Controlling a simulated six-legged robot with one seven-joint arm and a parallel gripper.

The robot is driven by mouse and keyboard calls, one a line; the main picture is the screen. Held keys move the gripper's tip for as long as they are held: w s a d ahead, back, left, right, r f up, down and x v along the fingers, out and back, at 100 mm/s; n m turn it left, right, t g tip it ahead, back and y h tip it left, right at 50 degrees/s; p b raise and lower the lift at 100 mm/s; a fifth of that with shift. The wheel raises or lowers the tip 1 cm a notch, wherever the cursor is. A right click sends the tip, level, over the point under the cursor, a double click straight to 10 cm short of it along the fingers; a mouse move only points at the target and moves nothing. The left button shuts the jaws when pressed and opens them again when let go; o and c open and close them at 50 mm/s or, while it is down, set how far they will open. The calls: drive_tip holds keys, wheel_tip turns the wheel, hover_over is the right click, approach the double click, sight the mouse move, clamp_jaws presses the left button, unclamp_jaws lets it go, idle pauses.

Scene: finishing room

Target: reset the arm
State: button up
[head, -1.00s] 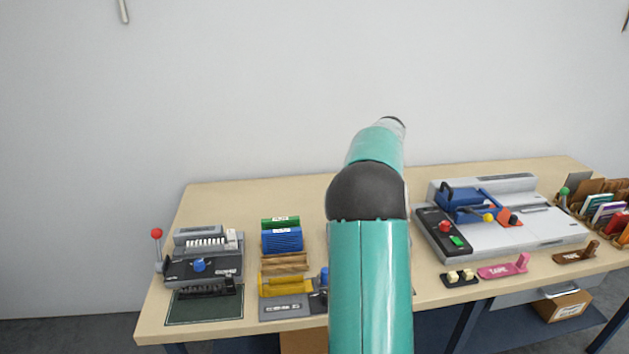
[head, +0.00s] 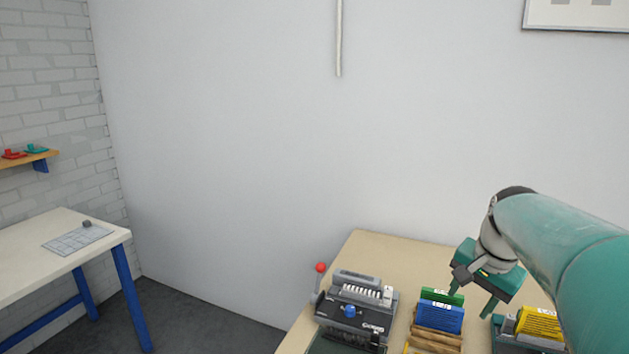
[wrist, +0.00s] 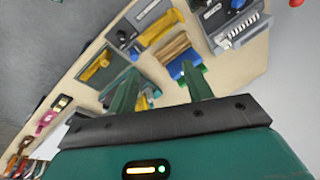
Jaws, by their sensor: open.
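My gripper (head: 471,298) hangs from my teal arm at the right of the head view. It points down over the wooden bench (head: 385,245), above and close to the coloured stacks. Its two green fingers stand apart with nothing between them. In the wrist view my gripper (wrist: 160,68) is also open and empty, with the bench top tilted beyond it. My arm is bent and fills the lower right of the head view, hiding the right part of the bench.
A grey binding machine (head: 345,318) with a red-knobbed lever stands at the bench's left end. Beside it are a blue stack (head: 440,317) and yellow pieces (head: 541,322). A white table (head: 50,245) stands at the left. Open floor (head: 200,310) lies between.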

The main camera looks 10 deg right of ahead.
drive_tip(key=s+a+f+n+t, duration=0.1)
drive_tip(key=s+a+n, duration=0.4)
drive_tip(key=a, duration=0.5)
drive_tip(key=s+a+f+n+t, duration=0.1)
drive_tip(key=s+a+f+n, duration=0.2)
drive_tip(key=s+a+n, duration=0.3)
drive_tip(key=s+a, duration=0.3)
drive_tip(key=a, duration=0.1)
drive_tip(key=shift+t, duration=0.3)
drive_tip(key=shift+c, duration=0.2)
drive_tip(key=shift+c, duration=1.3)
drive_tip(key=shift+d, duration=0.1)
